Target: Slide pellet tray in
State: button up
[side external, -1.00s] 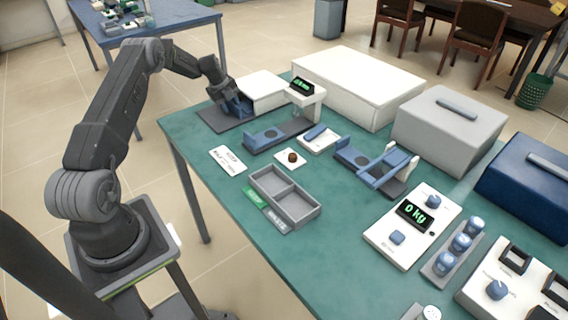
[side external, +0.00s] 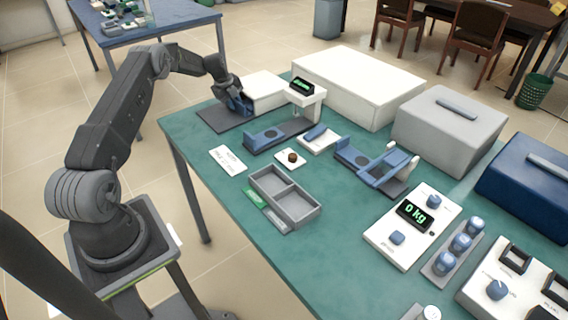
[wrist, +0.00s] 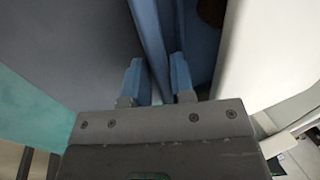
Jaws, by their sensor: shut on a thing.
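The blue pellet tray (side external: 236,104) is at the front of a low white housing (side external: 268,90) on a dark base plate (side external: 214,119), at the table's far left. My gripper (wrist: 157,68) is shut on the tray's upright blue wall (wrist: 148,28), one finger on each side of it. In the side view my gripper (side external: 238,101) covers much of the tray. In the wrist view a small dark brown patch shows inside the blue tray at the top. How deep the tray sits in the housing is hidden.
A small display post (side external: 303,98) stands just right of the housing, with a blue-topped slide (side external: 265,137) in front. A large white box (side external: 357,88) stands behind. A grey divided bin (side external: 284,198) is nearer. The table's left edge is close to the base plate.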

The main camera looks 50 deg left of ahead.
jog(key=o, duration=0.5)
jog(key=shift+f, duration=0.3)
jog(key=shift+r, duration=3.75)
